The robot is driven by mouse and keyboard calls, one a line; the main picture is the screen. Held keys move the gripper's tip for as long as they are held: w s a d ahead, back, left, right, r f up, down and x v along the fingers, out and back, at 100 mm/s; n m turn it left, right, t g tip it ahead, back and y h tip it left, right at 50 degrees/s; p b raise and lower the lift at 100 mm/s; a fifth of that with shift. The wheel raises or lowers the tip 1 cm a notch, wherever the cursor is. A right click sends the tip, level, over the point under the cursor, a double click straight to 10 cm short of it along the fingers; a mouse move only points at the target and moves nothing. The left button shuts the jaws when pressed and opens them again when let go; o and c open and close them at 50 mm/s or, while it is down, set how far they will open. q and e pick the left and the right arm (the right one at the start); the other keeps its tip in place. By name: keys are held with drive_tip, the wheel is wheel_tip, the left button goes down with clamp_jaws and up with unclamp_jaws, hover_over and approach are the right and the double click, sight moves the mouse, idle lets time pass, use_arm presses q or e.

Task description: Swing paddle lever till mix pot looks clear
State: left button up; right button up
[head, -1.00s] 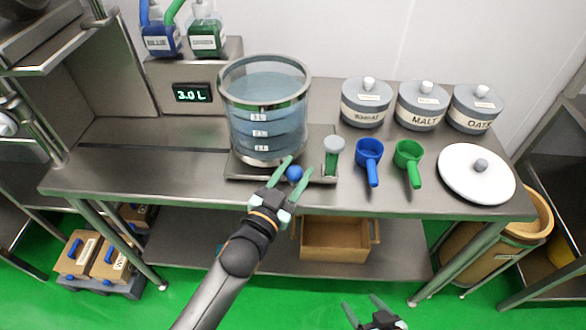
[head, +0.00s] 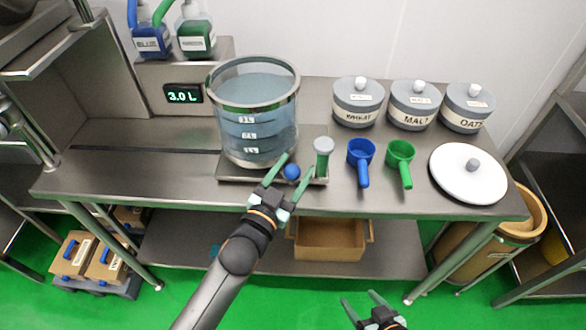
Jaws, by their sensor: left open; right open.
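The mix pot (head: 255,115) is a clear, marked vessel with a metal rim, standing on a metal base (head: 235,176). It holds bluish liquid that looks even, and no lumps show. A blue ball knob (head: 292,172), apparently the end of the paddle lever, sits at the base's front right. My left gripper (head: 288,178) is open with green fingers on either side of the knob; I cannot tell whether they touch it. The rest of the lever is hidden. My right gripper (head: 362,308) is open and empty at the bottom edge, below the table.
A grey-capped green cylinder (head: 323,158) stands close right of the knob. Blue (head: 361,155) and green (head: 400,158) scoops, several lidded jars (head: 413,105) and a white lid (head: 468,174) lie farther right. A display (head: 183,96) reads 3.0 L. The left tabletop is clear.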

use_arm(q)
drive_tip(key=shift+o, duration=0.7)
drive_tip(key=shift+a, duration=0.1)
drive_tip(key=shift+s+a, duration=0.1)
drive_tip(key=shift+s, duration=0.05)
drive_tip(key=v, duration=1.2)
